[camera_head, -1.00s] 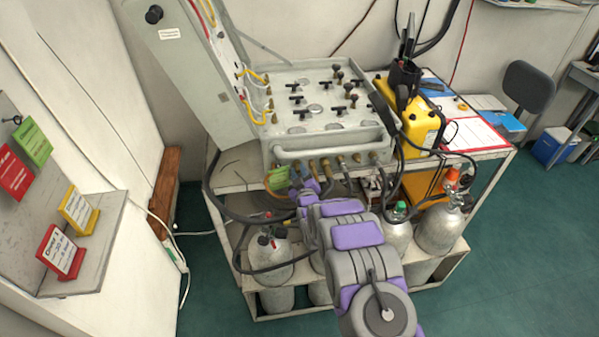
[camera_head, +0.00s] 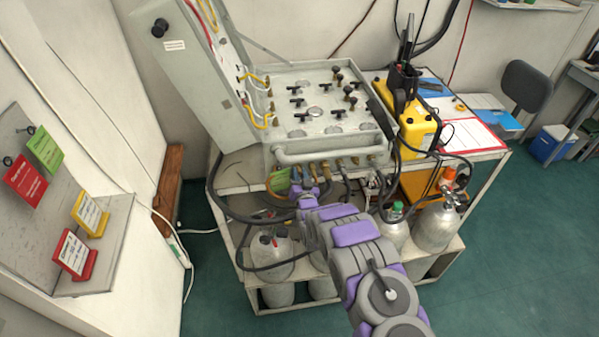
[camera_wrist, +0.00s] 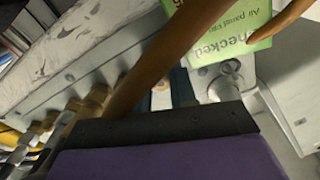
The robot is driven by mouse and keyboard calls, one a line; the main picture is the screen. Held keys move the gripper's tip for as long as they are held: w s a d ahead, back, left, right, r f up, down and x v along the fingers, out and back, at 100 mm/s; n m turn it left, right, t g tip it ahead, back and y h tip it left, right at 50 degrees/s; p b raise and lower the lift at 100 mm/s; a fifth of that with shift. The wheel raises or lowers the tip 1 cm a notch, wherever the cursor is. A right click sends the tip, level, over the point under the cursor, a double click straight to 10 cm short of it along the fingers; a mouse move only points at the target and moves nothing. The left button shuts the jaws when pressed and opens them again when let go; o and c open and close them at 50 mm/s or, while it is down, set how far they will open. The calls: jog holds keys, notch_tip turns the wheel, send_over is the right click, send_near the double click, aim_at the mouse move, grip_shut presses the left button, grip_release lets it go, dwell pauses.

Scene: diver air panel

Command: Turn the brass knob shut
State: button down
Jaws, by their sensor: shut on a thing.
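The air panel (camera_head: 322,108) is a grey box with black-handled valves on top and a row of brass fittings (camera_head: 340,164) along its lower front. My gripper (camera_head: 303,188) is at the left part of that row, just under the panel's front bar. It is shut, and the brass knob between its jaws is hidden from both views. In the wrist view my purple and black jaw (camera_wrist: 165,140) fills the bottom. Brass fittings (camera_wrist: 70,115) show left of it. A green tag (camera_wrist: 215,30) reading "Checked" and "Air panel" hangs close by, with brown curved strips around it.
Hoses loop beside my gripper. Grey cylinders (camera_head: 272,252) stand on the shelf below. A yellow case (camera_head: 415,128) stands right of the panel. A card rack (camera_head: 105,225) is on the left wall.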

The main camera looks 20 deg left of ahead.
jog(key=shift+a+m+p, duration=0.1)
jog(key=shift+m+p, duration=0.4)
jog(key=shift+m, duration=0.3)
jog(key=c, duration=1.2)
grip_release()
jog(key=shift+s, duration=0.1)
jog(key=p+v, duration=0.2)
jog(key=v, duration=1.5)
jog(key=shift+f, duration=0.2)
